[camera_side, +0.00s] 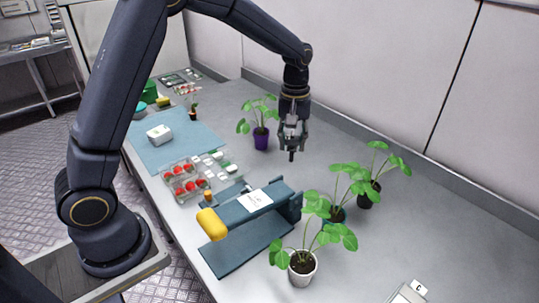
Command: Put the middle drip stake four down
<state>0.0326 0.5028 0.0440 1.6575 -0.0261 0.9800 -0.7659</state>
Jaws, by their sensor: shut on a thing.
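My gripper (291,138) is pointing down above the grey worktop, right of the plant in the purple pot (261,139). It is shut on a small dark piece (291,156) that sticks out below the fingertips. The piece is too small here to tell for certain that it is a drip stake. It hangs clear of the potted plants. No other drip stake can be made out. Plants stand in a white pot (302,270), a teal pot (337,215) and a dark pot (369,197), with leaves hiding parts of them.
A blue mat (180,150) holds a white box (159,134). The right worktop is mostly free.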

